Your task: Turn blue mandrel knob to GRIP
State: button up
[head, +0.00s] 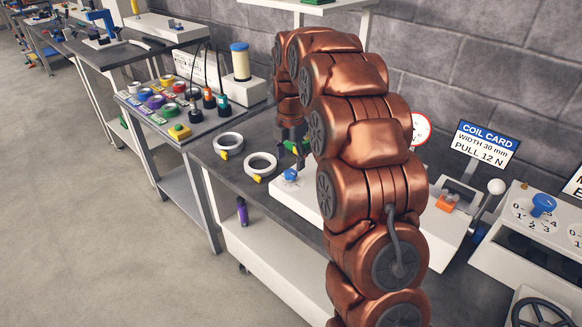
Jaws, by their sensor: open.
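A small blue knob (290,175) sits on a low white base (307,194) on the dark bench, just left of my arm. I cannot read any GRIP marking beside it. My gripper (289,147) is a small dark shape that points down above and behind this knob, apart from it in the picture. It looks open and empty, though it is small and partly hidden by my copper arm. A green part (297,146) shows beside the fingers. A second blue knob (543,204) stands on a numbered dial on a white box at the right.
Two white coil rings (261,166) with yellow tabs lie left of the base. A rack of coloured rolls (171,107) stands further left. A coil card sign (487,143) and an orange block (446,202) are at the right. My arm hides the bench middle.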

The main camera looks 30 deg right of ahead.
aim_at(290, 172)
jog(key=shift+f+p, duration=0.35)
jog(key=shift+f, duration=1.7)
jog(key=c, duration=1.1)
